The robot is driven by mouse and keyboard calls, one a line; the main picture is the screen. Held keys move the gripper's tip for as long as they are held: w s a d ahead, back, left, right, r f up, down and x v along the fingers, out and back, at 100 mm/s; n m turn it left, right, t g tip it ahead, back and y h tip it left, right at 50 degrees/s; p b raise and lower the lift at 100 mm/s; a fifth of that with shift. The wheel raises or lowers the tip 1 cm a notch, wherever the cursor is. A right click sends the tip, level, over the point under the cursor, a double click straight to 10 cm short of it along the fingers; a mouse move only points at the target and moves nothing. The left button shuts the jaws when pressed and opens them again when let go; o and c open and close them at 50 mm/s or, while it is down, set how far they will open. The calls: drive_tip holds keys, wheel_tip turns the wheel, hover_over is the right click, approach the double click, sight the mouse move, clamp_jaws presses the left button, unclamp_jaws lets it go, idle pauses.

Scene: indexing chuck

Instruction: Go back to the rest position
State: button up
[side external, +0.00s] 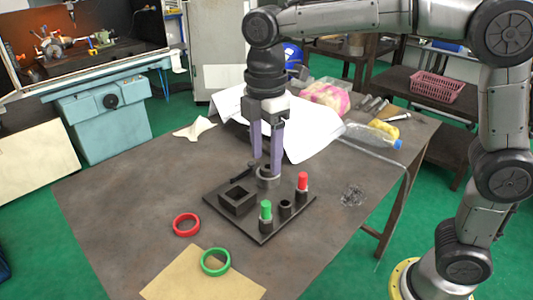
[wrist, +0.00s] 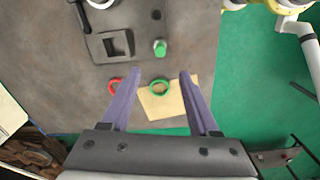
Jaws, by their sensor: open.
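My gripper (side external: 267,168) is open and empty, pointing down. In the side external view its purple-grey fingers overlap the round grey chuck (side external: 267,182) at the back of the dark base plate (side external: 262,233). In the wrist view the fingertips (wrist: 157,76) are spread wide with nothing held between them, and are apart from the plate's parts. The plate carries a block with a square pocket (side external: 238,201), a green-topped peg (side external: 265,211), a red-topped peg (side external: 302,182), a short black socket (side external: 286,207) and a dark lever (side external: 238,174).
A red ring (side external: 186,224) lies on the table (side external: 120,210). A green ring (side external: 215,262) lies on tan cardboard (side external: 185,280). White paper (side external: 310,130), a bottle (side external: 375,136) and tools crowd the back. The table's left side is clear.

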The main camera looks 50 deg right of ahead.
drive_tip(key=s+d+r+m+t, duration=0.3)
drive_tip(key=s+d+r+m, duration=0.2)
drive_tip(key=s+d, duration=0.55)
drive_tip(key=s+d+f+m+t, duration=0.2)
drive_tip(key=s+f+m, duration=0.6)
drive_tip(key=m, duration=0.2)
drive_tip(key=shift+s+f+m+t, duration=0.15)
drive_tip(key=shift+s+m+t, duration=0.15)
drive_tip(key=shift+m, duration=0.1)
